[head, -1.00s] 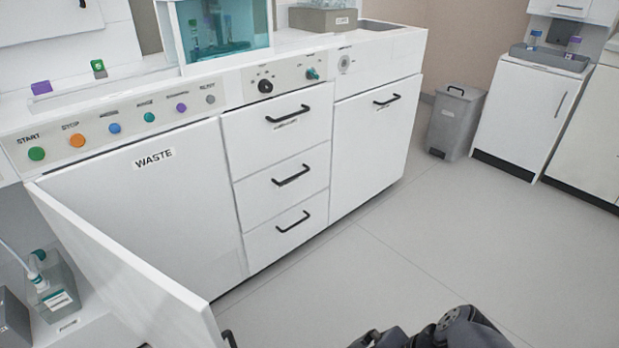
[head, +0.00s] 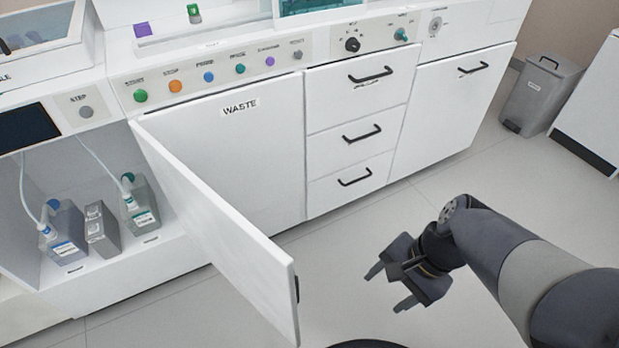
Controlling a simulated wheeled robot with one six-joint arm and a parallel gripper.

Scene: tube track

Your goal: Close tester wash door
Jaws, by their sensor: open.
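The open white door (head: 222,232) hangs in the head view at the lower left, hinged beside the waste panel and swung out toward me. Its dark handle shows only as a sliver at the outer edge. Behind it is the open wash compartment (head: 60,182), with bottles and tubes inside. My gripper (head: 389,288) is open and empty over the floor, to the right of the door's outer edge and apart from it. The door's outer face is hidden from this side.
The waste panel (head: 225,150) is shut, and the drawers (head: 362,132) beside it are shut. Bottles (head: 62,230) and (head: 140,205) a second bottle stand in the compartment. A grey bin (head: 540,95) stands at the upper right. The floor (head: 430,200) around my gripper is clear.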

